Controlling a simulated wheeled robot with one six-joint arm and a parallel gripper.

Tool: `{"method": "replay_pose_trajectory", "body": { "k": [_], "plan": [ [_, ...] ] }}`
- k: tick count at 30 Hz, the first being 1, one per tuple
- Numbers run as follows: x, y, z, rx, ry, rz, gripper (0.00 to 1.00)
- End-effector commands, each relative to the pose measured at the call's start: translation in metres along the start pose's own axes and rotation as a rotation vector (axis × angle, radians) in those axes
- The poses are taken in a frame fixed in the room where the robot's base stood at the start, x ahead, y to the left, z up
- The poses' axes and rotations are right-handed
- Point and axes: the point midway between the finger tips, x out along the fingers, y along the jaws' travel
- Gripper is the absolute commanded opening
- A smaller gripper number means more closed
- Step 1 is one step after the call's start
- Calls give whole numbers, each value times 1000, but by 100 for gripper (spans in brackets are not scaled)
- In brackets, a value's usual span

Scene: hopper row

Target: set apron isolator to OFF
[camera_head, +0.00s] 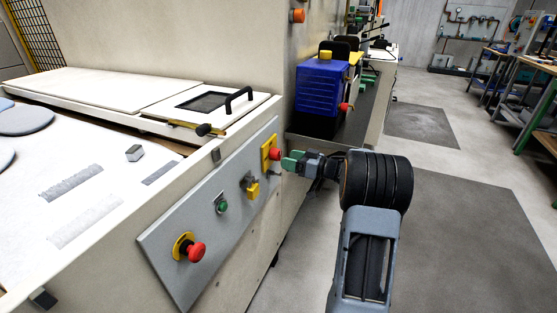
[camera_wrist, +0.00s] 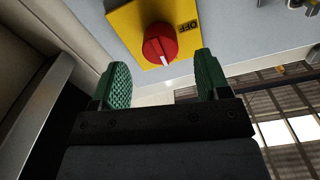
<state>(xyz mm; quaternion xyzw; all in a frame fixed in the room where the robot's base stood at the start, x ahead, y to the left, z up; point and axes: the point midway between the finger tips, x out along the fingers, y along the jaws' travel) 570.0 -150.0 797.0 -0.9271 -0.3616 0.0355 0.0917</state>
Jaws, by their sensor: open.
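The apron isolator is a red rotary knob (camera_wrist: 160,43) on a yellow plate (camera_wrist: 129,27), with a white mark on its lower edge in the wrist view. An OFF label (camera_wrist: 189,26) is printed on the plate right of the knob; the mark does not point at it. In the head view the red knob (camera_head: 275,154) sits at the right end of the sloping grey panel (camera_head: 180,225). My gripper (camera_head: 289,160) is just right of it. In the wrist view my gripper (camera_wrist: 161,76) is open, its green pads apart, with the knob just beyond the gap. Contact cannot be told.
The panel also carries a red mushroom button (camera_head: 195,251), a green button (camera_head: 222,206) and a yellow-tagged switch (camera_head: 252,189). A blue box (camera_head: 319,90) stands on a dark shelf behind my gripper. The floor to the right is open.

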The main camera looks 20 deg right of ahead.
Motion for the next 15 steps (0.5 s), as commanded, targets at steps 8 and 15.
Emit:
{"method": "replay_pose_trajectory", "body": {
  "k": [8,15],
  "plan": [
    [38,0,2,0,-1,-1,69],
    [50,0,0,0,0,1,69]
  ]
}}
